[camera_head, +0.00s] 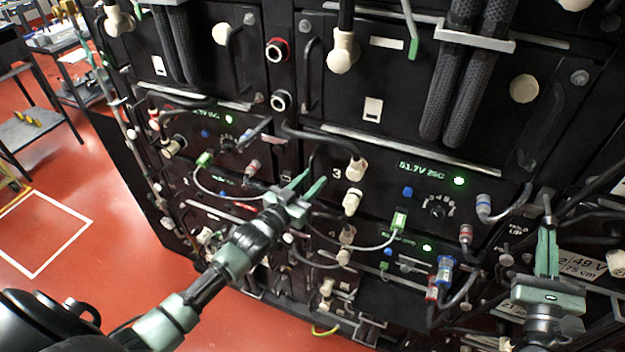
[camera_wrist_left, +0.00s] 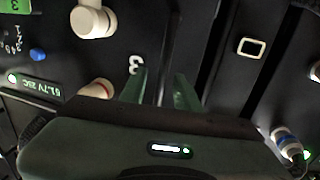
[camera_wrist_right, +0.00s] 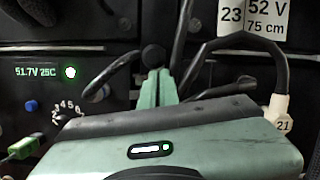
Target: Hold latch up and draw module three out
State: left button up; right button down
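Module three (camera_head: 375,185) is a black rack unit with a white "3" and a lit "51.7V 25C" display. I cannot pick out the latch.
Cream plugs (camera_head: 356,168) and a blue-grey plug (camera_head: 484,205) with cables stick out from the front. A green connector (camera_head: 399,220) and cable sit below. Thick black hoses (camera_head: 450,70) hang above. Tagged cables (camera_wrist_right: 280,105) crowd my right gripper. Red floor (camera_head: 110,210) is open at left.

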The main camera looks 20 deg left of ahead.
pick_arm(q)
jog(key=shift+w, duration=0.3)
grip_shut()
jog(key=shift+d, duration=0.1)
dwell(1.2)
